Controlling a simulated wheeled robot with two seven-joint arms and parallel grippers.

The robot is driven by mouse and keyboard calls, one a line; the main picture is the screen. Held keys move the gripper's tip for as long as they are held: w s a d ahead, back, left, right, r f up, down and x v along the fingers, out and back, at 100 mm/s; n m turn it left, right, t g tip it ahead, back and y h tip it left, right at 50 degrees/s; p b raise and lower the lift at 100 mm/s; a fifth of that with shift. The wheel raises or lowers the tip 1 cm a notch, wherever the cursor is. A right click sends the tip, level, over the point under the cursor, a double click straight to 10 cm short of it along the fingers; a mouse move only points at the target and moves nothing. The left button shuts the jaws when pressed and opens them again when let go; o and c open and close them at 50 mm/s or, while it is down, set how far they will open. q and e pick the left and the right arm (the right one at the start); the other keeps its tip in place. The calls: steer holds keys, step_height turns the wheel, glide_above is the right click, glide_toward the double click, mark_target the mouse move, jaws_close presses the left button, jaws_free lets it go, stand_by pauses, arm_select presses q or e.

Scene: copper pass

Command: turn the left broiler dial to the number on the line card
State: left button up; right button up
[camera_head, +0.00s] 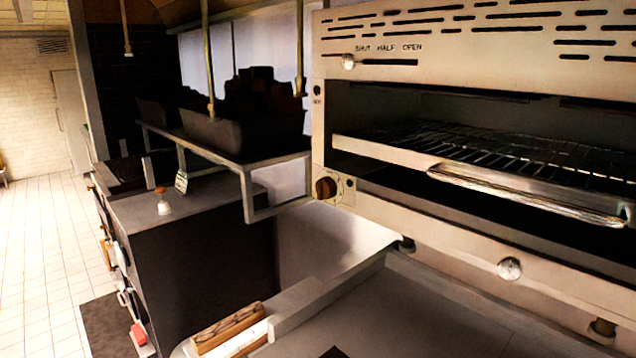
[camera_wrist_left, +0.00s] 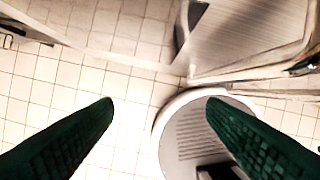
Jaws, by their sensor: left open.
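The left broiler dial (camera_head: 326,187) is a round brown knob on the lower left of the broiler's (camera_head: 420,55) steel front in the head view. Marks ring its plate, too small to read. My left gripper (camera_wrist_left: 158,102) shows in the left wrist view as two dark green fingers, wide apart and empty, above the tiled floor, away from the dial. My right gripper is not in view.
A broiler rack with a long front handle (camera_head: 530,195) juts out right of the dial. A metal shelf (camera_head: 215,152) with dark pans stands left of it. A wooden-handled item (camera_head: 228,328) lies at the lower edge of the head view. Tiled floor (camera_head: 40,250) is open at left.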

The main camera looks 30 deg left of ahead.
arm_select(q)
steer(key=w+d+r+n+t+h+p, duration=0.1)
steer(key=w+d+r+h, duration=0.1)
steer(key=r, duration=0.9)
steer(key=w+d+r+t+h+p, duration=0.1)
steer(key=w+r+p, duration=0.15)
steer(key=r, duration=0.75)
steer(key=w+d+r+n+t+h+p, duration=0.1)
steer(key=w+d+r+h, duration=0.15)
steer(key=r, duration=0.85)
steer(key=w+r+n+t+h, duration=0.2)
steer(key=w+r+n+h, duration=0.25)
steer(key=w, duration=0.25)
steer(key=n+t+y+p, duration=0.35)
steer(key=n+t, duration=1.05)
steer(key=n, duration=1.3)
glide_toward(318, 192)
steer(key=x, duration=0.8)
steer(key=shift+r, duration=0.2)
steer(key=shift+w+d+r+p, duration=0.2)
steer(key=shift+w+d+p, duration=0.15)
steer(key=shift+w, duration=0.3)
